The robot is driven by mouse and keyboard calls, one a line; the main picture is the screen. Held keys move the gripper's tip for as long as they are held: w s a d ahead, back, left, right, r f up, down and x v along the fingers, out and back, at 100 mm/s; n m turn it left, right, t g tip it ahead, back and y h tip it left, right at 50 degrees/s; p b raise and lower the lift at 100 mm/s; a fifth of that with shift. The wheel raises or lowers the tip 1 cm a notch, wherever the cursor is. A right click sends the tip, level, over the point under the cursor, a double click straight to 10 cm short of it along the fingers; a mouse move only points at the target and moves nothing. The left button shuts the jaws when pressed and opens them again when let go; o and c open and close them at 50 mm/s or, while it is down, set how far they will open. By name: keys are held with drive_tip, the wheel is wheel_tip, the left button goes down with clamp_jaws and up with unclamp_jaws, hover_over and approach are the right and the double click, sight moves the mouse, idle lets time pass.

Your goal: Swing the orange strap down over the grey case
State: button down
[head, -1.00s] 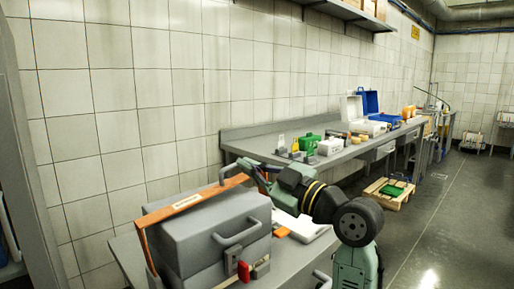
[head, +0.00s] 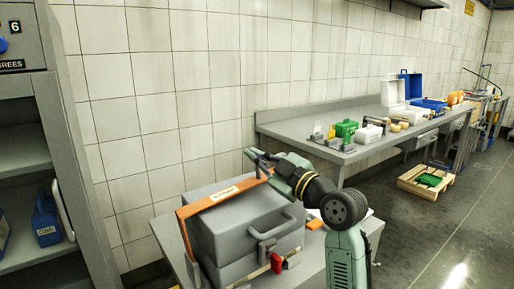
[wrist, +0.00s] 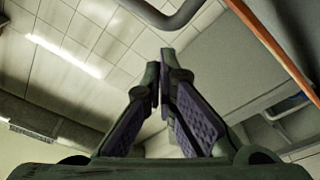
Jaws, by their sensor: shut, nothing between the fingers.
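The grey case (head: 238,226) stands closed on a bench, with a handle and a red latch on its front. The orange strap (head: 222,194) is up, its labelled crossbar along the case's upper back edge, with one side arm running down at the left. My gripper (head: 252,154) is at the strap's right end, slightly above it; I cannot tell whether they touch. In the wrist view the fingers (wrist: 160,78) are together and empty, and the strap (wrist: 276,45) passes to their right, apart from them. The strap's right side arm is hidden in the head view.
A long grey bench (head: 290,118) along the tiled wall holds a green box (head: 346,129), a white box (head: 368,133) and other items. A shelf unit (head: 75,150) stands at left. A wooden pallet (head: 428,188) lies on the floor at right.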

drive_tip(key=shift+w+d+f, duration=0.15)
drive_tip(key=shift+d+f, duration=0.2)
drive_tip(key=shift+f, duration=0.1)
drive_tip(key=shift+w+d+f, duration=0.1)
drive_tip(key=shift+d+f, duration=0.05)
drive_tip(key=shift+f, duration=0.1)
drive_tip(key=d+f+m+b, duration=0.1)
drive_tip(key=w+d+f+b, duration=0.1)
drive_tip(key=shift+w+f+m, duration=0.2)
drive_tip(key=shift+f+m, duration=0.1)
drive_tip(key=shift+m, duration=0.1)
drive_tip(key=shift+r, duration=0.15)
